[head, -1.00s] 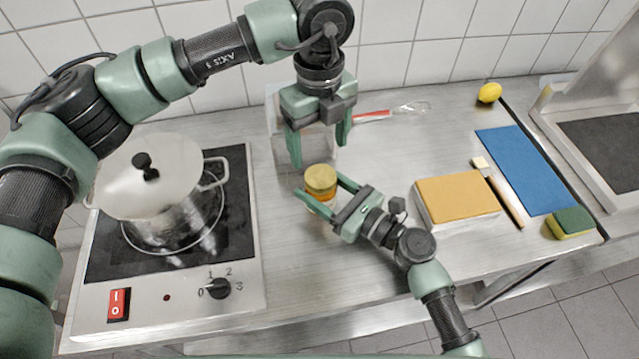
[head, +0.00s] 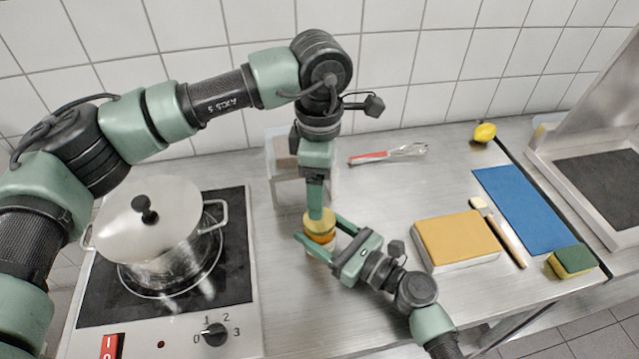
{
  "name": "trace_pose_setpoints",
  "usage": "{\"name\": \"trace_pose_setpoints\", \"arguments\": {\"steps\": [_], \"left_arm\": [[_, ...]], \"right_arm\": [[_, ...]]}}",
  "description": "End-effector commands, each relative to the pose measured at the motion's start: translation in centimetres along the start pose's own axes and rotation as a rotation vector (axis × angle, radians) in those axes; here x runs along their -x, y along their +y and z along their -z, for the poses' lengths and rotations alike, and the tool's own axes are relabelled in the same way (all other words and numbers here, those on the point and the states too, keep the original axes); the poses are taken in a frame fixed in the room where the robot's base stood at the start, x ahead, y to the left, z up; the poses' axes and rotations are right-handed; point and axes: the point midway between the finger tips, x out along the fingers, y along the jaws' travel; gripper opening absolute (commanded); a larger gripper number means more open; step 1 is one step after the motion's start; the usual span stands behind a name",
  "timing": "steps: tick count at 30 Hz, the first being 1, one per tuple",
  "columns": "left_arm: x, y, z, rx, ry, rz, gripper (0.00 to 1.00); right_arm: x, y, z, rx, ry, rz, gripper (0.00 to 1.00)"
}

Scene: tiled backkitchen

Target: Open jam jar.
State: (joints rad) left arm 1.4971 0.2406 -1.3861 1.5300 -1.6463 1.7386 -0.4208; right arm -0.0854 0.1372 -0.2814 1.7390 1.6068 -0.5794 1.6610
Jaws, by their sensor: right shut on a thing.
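The jam jar (head: 321,238) stands on the steel counter in the middle of the head view, amber inside, with a yellow lid (head: 329,222) on top. My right gripper (head: 321,234) comes in from the lower right and is shut on the jar, one finger on each side of it. My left gripper (head: 315,210) points down from above, its fingertips at the lid. It is seen edge-on, so its opening cannot be made out, and it covers part of the lid.
A lidded pot (head: 155,225) stands on the hob (head: 235,285) at left. A clear container (head: 280,150) is behind my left gripper, with a whisk (head: 400,151) beside it.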

Motion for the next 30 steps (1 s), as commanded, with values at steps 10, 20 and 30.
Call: {"name": "trace_pose_setpoints", "arguments": {"steps": [10, 20, 30], "left_arm": [[0.02, 0.13, -0.04, -0.884, 0.001, 0.0, 0.75], [0.01, 0.18, -0.06, -1.67, 0.0, 0.004, 0.75], [-0.28, 0.2, -0.07, -2.025, -0.002, 0.005, 0.75]], "right_arm": [[0.06, -0.03, 0.18, -0.001, 0.003, 0.001, 0.0], [0.07, -0.03, 0.2, -0.001, 0.004, 0.001, 0.0], [0.07, -0.03, 0.22, -0.001, 0.004, 0.001, 0.0]]}}
